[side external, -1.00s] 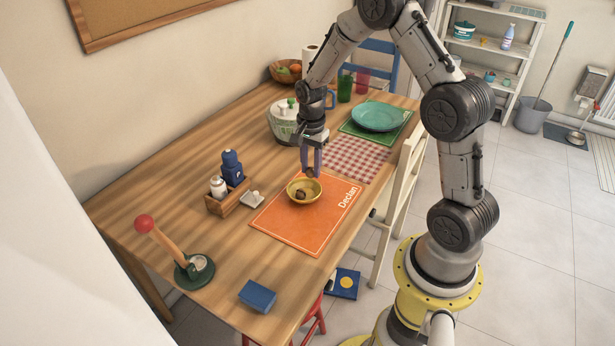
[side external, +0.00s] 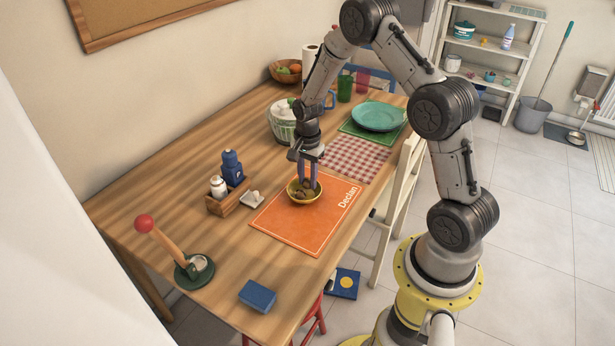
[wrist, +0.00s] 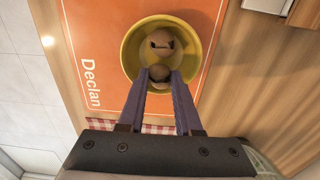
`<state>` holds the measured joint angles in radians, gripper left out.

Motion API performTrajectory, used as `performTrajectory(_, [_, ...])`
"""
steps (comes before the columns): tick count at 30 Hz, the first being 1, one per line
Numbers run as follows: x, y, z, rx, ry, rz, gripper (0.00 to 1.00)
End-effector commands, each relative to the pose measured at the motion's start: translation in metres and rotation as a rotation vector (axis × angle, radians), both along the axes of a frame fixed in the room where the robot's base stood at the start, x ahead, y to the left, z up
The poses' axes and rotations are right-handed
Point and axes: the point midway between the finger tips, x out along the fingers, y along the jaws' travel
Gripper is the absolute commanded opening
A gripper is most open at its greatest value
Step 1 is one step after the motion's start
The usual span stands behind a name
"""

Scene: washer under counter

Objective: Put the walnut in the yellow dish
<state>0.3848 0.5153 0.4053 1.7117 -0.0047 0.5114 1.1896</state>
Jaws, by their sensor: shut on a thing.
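The yellow dish (side external: 306,202) sits on the orange "Declan" mat (side external: 296,226); it also shows in the wrist view (wrist: 130,52). My gripper (side external: 309,186) points down into the dish. In the wrist view, its blue-grey fingers are shut on a round brown walnut (wrist: 159,73), within the dish's outline. Whether the walnut touches the dish bottom is hard to tell. A second round brown thing (wrist: 163,40) with a dark mark lies in the dish, just beyond the held one. In the side view the fingers partly hide the dish's inside.
A wooden caddy (side external: 229,201) with a white shaker and blue grinder stands left of the mat, beside a small white dish (side external: 252,200). A checked cloth (side external: 352,160) and teal plate (side external: 378,116) lie behind. A blue block (side external: 257,296) lies in front.

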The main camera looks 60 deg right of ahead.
Motion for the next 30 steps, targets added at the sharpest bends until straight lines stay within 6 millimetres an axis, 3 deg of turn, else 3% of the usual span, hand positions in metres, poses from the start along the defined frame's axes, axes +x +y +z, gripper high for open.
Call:
performTrajectory(10, [0.0,0.0,-0.007,-0.001,-0.001,0.0,0.0])
performTrajectory(11, [0.0,0.0,-0.007,0.0,-0.001,0.0,0.38])
performTrajectory(15, [0.0,0.0,-0.007,0.0,-0.001,0.0,0.63])
performTrajectory(23, [0.0,0.0,-0.002,-0.001,-0.002,0.0,0.63])
performTrajectory(30, [0.001,0.0,0.036,-0.002,-0.006,0.0,0.63])
